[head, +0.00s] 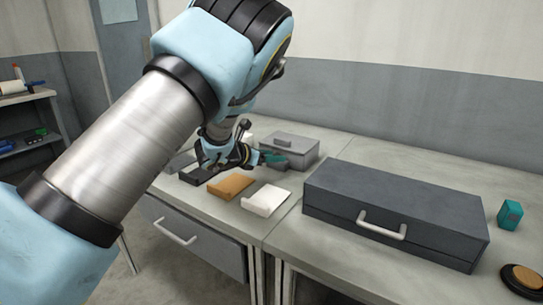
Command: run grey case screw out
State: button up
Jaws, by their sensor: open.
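A small grey case (291,147) with a handle on its lid stands at the back of the left bench top. A larger dark grey case (395,210) with a pale handle on its front lies to the right; I cannot tell which case the task names. My gripper (256,158) is open, just left of the small case and low over the bench. A teal piece (274,158) shows at its tips, in front of the small case; I cannot tell if it is part of the gripper. No screw can be made out; my arm and gripper hide part of this area.
A dark box (196,175), an orange-brown box (231,186) and a white box (266,200) lie in front of my gripper. A teal block (510,215) and a round dark item with a tan top (523,277) are at the far right. A drawer (190,238) is below, shut.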

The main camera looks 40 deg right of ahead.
grip_shut()
dwell(0.3)
jog(key=shift+s+f+b, duration=0.1)
jog(key=shift+f+b, duration=0.05)
jog(key=shift+b, duration=0.4)
jog(key=shift+s+f+n+t+b, duration=0.1)
jog(key=shift+s+n+t+b, duration=0.1)
jog(key=shift+n+t+b, duration=0.65)
jog(key=n+t+b, duration=0.1)
jog(key=n+t+y+b, duration=0.1)
jog(key=b, duration=0.1)
jog(key=shift+s+d, duration=0.2)
jog(key=shift+s, duration=0.15)
jog(key=shift+s+d+n+t+y+b, duration=0.15)
jog(key=shift+n+t+y+b, duration=0.55)
jog(key=shift+n+t+b, duration=0.45)
jog(key=shift+r+n+t+y, duration=0.2)
jog(key=shift+n+t+y, duration=0.4)
jog(key=shift+t, duration=0.4)
jog(key=shift+n, duration=0.3)
